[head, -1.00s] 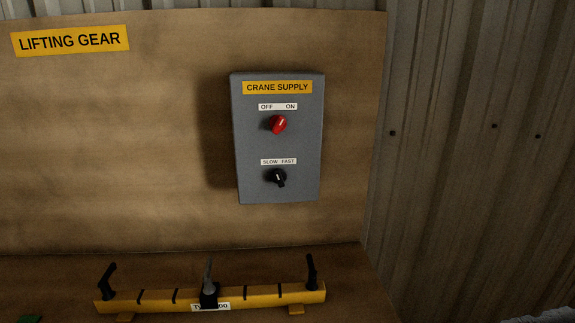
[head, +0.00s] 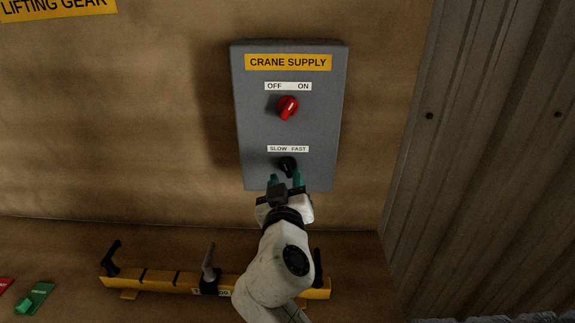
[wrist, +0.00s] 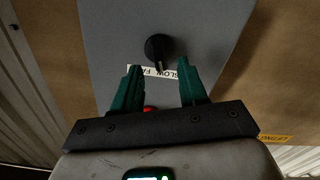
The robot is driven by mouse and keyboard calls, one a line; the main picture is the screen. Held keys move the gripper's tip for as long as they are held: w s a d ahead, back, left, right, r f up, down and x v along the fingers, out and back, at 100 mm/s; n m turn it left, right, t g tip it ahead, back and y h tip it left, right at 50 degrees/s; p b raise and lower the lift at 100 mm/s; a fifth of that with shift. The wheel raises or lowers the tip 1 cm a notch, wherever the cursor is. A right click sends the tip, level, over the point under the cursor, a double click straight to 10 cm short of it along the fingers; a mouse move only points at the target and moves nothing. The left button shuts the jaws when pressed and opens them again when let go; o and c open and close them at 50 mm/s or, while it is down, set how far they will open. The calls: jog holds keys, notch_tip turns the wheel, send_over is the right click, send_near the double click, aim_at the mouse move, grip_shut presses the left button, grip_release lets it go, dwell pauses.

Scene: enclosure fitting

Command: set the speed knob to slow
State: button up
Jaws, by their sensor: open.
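The black speed knob (head: 287,165) is on the lower part of the grey crane supply box (head: 258,130), below the "SLOW FAST" label (head: 288,149). In the wrist view the knob (wrist: 158,46) shows just beyond my fingertips, roughly centred between them. A thin ridge on it points toward the label, but I cannot tell which word it favours. My gripper (head: 286,178) is open, its green fingers apart just below the knob in the head view. In the wrist view my gripper (wrist: 160,66) has nothing between its fingers, and they partly cover the label.
A red knob (head: 288,107) under an "OFF ON" label sits higher on the box. Below, a yellow beam (head: 150,282) with black handles lies on the bench, partly behind my arm. A green object (head: 36,299) is at lower left. A corrugated wall (head: 480,160) stands at right.

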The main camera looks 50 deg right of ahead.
aim_at(287, 170)
jog(key=shift+p+x, duration=0.4)
jog(key=shift+x, duration=1.6)
grip_shut()
